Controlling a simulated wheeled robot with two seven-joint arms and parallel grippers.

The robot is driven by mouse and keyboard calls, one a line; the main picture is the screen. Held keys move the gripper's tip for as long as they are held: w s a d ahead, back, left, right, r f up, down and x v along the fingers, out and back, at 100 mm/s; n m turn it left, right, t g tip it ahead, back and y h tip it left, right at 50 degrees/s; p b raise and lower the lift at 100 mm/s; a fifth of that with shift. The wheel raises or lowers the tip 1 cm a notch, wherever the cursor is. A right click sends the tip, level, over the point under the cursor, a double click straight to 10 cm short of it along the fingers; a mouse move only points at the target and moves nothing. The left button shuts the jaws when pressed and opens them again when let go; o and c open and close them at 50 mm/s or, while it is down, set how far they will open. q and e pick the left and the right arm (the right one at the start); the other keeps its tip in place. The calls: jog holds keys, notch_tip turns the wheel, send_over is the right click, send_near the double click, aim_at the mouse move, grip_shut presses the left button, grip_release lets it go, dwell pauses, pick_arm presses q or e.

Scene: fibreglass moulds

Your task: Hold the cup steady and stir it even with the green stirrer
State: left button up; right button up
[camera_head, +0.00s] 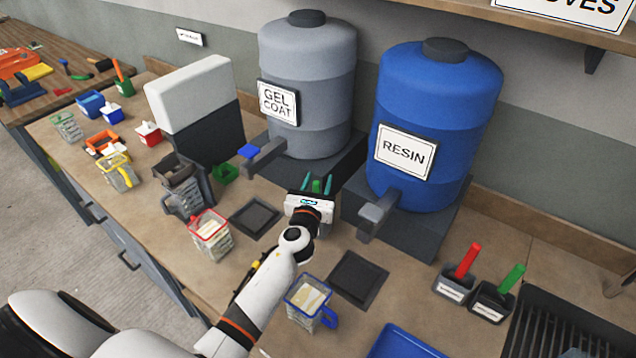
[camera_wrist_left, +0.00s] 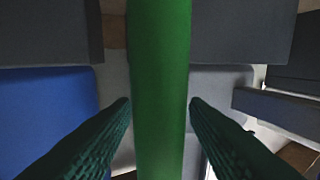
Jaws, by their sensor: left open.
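My left gripper (camera_head: 316,187) is between the two tanks, its teal fingers pointing away from the head camera. In the left wrist view a green bar (camera_wrist_left: 160,90) runs between the fingers, close to both tips; the jaws are open and I cannot tell whether they touch it. A green handle (camera_head: 512,278) stands in a labelled dark holder at the right. A clear cup with blue rim and handle (camera_head: 309,295) holds pale stuff, near my left forearm. A red-rimmed cup (camera_head: 210,235) with pale contents stands left of it. Which cup is meant cannot be told. My right gripper is not in view.
The grey gel coat tank (camera_head: 308,100) and blue resin tank (camera_head: 440,110) stand at the back with spouts forward. Dark square pads (camera_head: 255,218) (camera_head: 358,278) lie on the bench. A red handle (camera_head: 467,260) and blue tray (camera_head: 400,345) are at right.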

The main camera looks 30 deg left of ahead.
pick_arm(q)
jog(key=shift+c, duration=0.3)
grip_shut()
notch_tip(320, 180, up, 11)
jog(key=p, duration=0.7)
dwell(0.6)
